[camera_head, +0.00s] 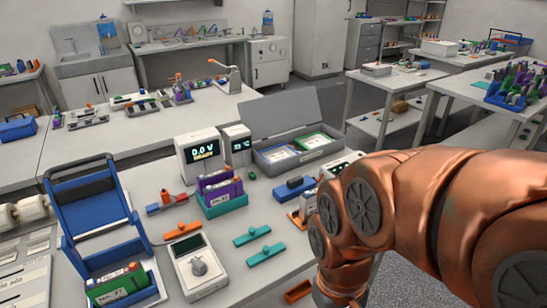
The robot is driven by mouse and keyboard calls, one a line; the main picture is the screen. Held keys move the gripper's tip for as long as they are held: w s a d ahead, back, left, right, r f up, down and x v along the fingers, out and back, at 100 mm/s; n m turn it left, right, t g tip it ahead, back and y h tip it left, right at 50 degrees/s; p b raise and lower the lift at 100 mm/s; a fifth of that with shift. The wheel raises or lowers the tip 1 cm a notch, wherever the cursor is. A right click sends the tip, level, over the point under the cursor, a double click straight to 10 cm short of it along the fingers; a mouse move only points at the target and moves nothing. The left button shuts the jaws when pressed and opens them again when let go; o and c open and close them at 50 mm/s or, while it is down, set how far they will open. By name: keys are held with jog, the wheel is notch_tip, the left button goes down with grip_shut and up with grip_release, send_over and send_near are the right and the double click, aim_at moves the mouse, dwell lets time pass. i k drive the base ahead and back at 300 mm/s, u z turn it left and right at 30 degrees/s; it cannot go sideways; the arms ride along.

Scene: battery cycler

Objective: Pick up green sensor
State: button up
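Two small flat teal-green bars with a raised knob, which look like green sensors, lie on the near bench. One (252,236) is left of and behind the other (266,254). Both lie flat and uncovered. I cannot tell which one the task means. A bright green block (115,288) sits in the front of the blue folding chair-shaped holder at the lower left. My copper arm comes in from the right and bends down past the bottom edge, right of the bars. My gripper is out of the frame.
A white meter with a dial (197,264) stands left of the bars. An orange bar (176,230) and an orange tray (298,291) lie nearby. Behind are a teal rack (222,205), a display reading 0.0 V (202,153) and an open grey case (288,122). Bench around the bars is clear.

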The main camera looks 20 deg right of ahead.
aim_at(252, 175)
jog(key=k, duration=0.5)
jog(key=z, duration=1)
jog(key=i, duration=0.75)
jog(key=u, duration=1.9)
jog(key=i, duration=0.5)
jog(key=u, duration=0.1)
